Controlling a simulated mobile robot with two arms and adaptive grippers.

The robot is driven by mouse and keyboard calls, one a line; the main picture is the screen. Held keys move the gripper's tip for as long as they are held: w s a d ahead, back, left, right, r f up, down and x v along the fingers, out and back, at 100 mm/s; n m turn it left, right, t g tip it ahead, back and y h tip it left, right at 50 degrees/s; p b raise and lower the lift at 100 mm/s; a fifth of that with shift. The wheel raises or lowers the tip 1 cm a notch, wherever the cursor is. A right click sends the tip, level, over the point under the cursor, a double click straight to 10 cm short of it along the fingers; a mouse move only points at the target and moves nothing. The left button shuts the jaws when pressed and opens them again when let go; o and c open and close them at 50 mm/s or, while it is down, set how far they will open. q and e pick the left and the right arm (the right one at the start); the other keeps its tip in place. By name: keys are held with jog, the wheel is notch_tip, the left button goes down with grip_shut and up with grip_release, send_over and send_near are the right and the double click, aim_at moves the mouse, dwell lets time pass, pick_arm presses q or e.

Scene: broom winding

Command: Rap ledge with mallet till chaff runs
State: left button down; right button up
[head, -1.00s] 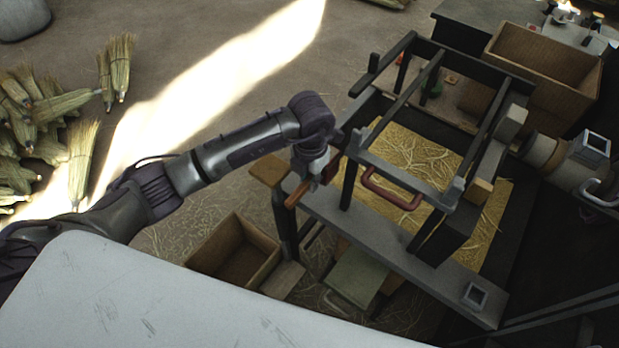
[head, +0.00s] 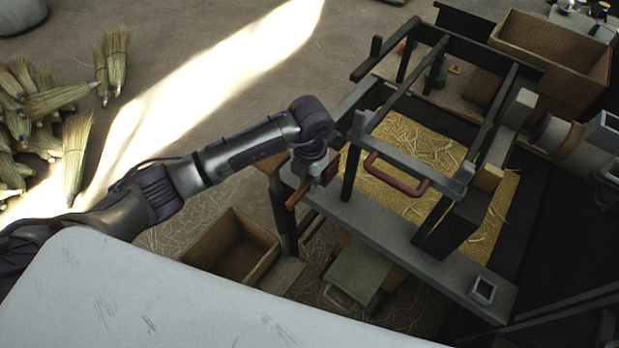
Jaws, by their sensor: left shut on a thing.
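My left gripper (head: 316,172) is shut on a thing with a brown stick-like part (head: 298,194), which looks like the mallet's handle. The mallet's head cannot be made out. The gripper is over the left end of the long grey ledge (head: 385,232), at the front of a dark frame; I cannot tell whether the held thing touches it. Yellow straw chaff (head: 420,143) lies in a bed behind the ledge, under the frame. My right gripper is out of view.
A red-brown handle (head: 397,176) sits on the frame near the gripper. A wooden box (head: 232,248) stands on the floor below, beside a greenish bin (head: 357,272). A larger crate (head: 550,52) is at the back right. Straw brooms (head: 75,155) lie at the left.

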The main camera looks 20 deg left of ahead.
pick_arm(q)
notch_tip(320, 180, down, 7)
jog(key=b, duration=0.3)
jog(key=shift+w+r+b, duration=0.15)
jog(key=shift+b, duration=0.15)
notch_tip(320, 180, up, 5)
jog(key=p, duration=0.4)
jog(key=shift+f, duration=0.2)
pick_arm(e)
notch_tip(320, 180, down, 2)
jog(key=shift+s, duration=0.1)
